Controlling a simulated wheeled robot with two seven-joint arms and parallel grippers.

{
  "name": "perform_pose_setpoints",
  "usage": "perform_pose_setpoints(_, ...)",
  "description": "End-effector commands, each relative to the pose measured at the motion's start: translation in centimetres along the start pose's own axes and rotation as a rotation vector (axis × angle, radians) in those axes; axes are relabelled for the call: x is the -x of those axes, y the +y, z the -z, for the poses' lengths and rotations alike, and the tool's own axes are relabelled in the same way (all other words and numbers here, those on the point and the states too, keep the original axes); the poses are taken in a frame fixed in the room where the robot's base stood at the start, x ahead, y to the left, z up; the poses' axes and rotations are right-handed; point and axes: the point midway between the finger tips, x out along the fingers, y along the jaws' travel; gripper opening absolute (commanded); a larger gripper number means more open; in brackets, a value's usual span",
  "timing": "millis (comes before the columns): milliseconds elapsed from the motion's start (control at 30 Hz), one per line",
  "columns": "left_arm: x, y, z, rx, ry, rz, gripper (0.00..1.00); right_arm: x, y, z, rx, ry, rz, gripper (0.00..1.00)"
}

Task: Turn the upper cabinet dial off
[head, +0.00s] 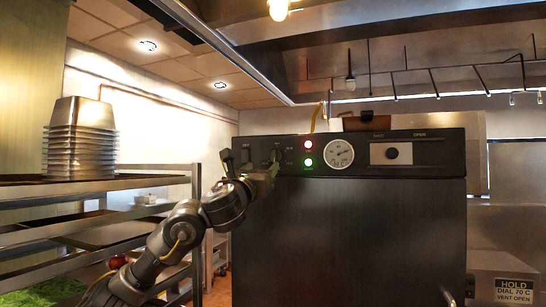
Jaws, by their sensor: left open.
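The black cabinet (350,230) stands ahead with a control panel along its top edge. At the panel's left end are a dark switch or knob (246,153) and a dark dial (277,155); their settings are too small to read. A red light (308,144) and a green light (308,162) are lit beside a round white gauge (339,153). My left gripper (250,168) is open in front of the panel's left end, its fingers spread just below and beside the dial. I cannot tell whether it touches the dial. My right gripper is out of view.
A metal rack (100,183) with stacked pans (80,140) and trays stands at left, close to my left arm. A vent slider (391,152) sits on the panel's right.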

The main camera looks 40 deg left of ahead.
Motion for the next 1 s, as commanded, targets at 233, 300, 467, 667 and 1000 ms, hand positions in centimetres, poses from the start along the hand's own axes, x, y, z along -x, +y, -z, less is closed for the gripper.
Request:
perform_pose_setpoints(233,-3.5,0.0,-0.3,0.005,0.004,-0.001,0.59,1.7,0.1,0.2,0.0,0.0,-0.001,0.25)
perform_pose_setpoints(300,-4.9,-0.1,-0.4,0.006,0.005,0.0,0.59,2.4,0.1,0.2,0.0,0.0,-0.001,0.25)
perform_pose_setpoints(467,-7.8,-0.1,-0.4,0.005,0.003,0.0,0.59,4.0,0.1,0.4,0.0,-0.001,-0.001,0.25)
perform_pose_setpoints(667,-10.1,-0.1,-0.2,0.006,0.002,0.0,0.59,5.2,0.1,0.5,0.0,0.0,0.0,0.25)
perform_pose_setpoints(1000,-10.7,-0.1,0.1,0.004,0.001,0.0,0.59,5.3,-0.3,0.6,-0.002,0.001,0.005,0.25)
